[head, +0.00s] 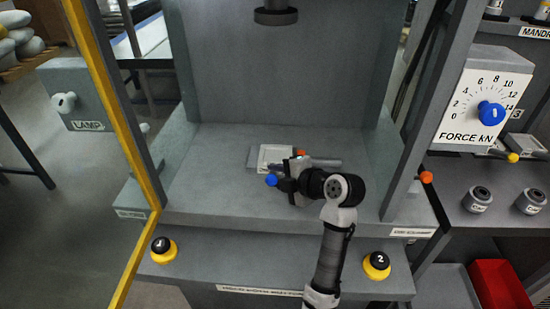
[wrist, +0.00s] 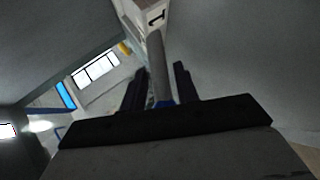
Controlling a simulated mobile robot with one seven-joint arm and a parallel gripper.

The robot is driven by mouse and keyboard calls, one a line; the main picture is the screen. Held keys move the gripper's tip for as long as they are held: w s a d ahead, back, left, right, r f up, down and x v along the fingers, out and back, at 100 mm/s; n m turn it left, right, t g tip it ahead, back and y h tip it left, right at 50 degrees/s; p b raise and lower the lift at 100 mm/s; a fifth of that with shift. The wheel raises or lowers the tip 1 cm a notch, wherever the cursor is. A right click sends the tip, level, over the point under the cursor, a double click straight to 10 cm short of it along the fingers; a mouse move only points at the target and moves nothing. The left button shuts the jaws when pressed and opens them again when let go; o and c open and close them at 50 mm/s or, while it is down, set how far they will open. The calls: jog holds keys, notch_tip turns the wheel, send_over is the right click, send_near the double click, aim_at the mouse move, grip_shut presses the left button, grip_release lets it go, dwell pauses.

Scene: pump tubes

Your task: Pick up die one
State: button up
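Die one appears in the wrist view as a pale block (wrist: 153,18) marked "1", with a grey rod-like handle (wrist: 159,68) running from it toward me. The dark fingers of my gripper (wrist: 160,92) stand on either side of this handle, close to it. I cannot tell whether they touch it. A blue part shows at the handle's near end. In the head view my gripper (head: 284,181) is low over the press bed, beside a blue knob (head: 271,180). A pale block on a grey plate (head: 256,160) lies just behind it, partly hidden by the gripper.
The press bed (head: 200,185) is mostly clear. The press ram (head: 275,15) hangs above. A yellow-edged frame (head: 117,120) stands at left, a grey post (head: 425,100) at right. Grey cylinders (head: 477,200) and a red bin (head: 500,287) are at far right.

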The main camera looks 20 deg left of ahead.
jog(key=shift+x, duration=1)
grip_shut()
jog(key=shift+r, duration=0.15)
jog(key=shift+r, duration=0.15)
